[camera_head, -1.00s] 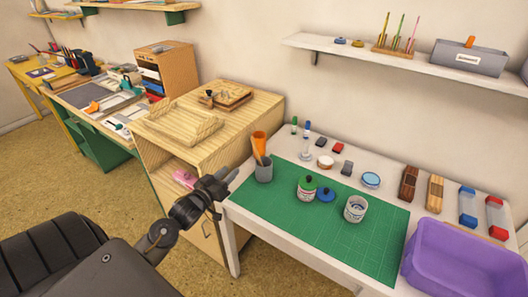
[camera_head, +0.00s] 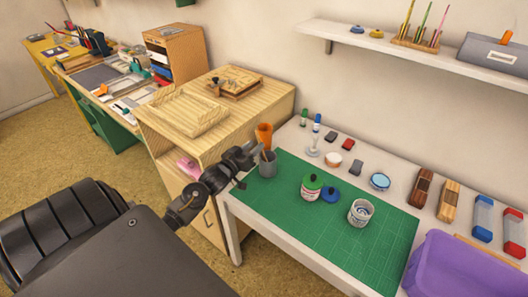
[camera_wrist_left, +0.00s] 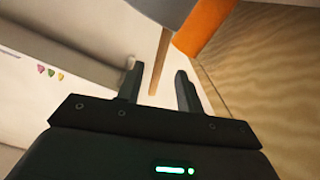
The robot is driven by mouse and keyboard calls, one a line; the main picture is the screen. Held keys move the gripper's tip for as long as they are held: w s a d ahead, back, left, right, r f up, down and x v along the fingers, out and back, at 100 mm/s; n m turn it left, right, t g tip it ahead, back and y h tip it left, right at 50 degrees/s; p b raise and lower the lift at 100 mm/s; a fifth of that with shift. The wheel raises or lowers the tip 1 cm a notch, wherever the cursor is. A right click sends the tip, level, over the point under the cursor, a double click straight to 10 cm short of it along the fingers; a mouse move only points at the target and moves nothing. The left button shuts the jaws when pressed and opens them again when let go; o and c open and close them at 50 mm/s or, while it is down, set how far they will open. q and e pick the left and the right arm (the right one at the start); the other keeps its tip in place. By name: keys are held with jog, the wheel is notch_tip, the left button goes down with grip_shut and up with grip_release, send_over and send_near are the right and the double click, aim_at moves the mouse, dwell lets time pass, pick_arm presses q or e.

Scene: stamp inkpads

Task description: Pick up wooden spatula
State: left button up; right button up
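The wooden spatula (camera_head: 264,154) shows as a thin brown stick leaning out of a grey cup (camera_head: 268,169) at the left of the green mat. An orange tool (camera_head: 264,134) stands in the same cup. My left gripper (camera_head: 252,157) is at the cup's left rim, close to the stick. In the left wrist view, the fingers (camera_wrist_left: 158,88) are open, and the stick (camera_wrist_left: 161,58) ends in the gap between them, apparently untouched. The cup (camera_wrist_left: 160,10) and orange tool (camera_wrist_left: 207,25) are at the top there. The spatula's lower part is hidden in the cup. My right gripper is not in view.
Stamps and inkpads line the back. A purple bin (camera_head: 465,268) is at right. A wooden cabinet (camera_head: 215,140) stands close left.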

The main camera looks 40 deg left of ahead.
pick_arm(q)
jog(key=w+p, duration=0.1)
jog(key=w, duration=0.4)
jog(key=shift+f, duration=0.1)
jog(key=shift+c, duration=0.5)
grip_shut()
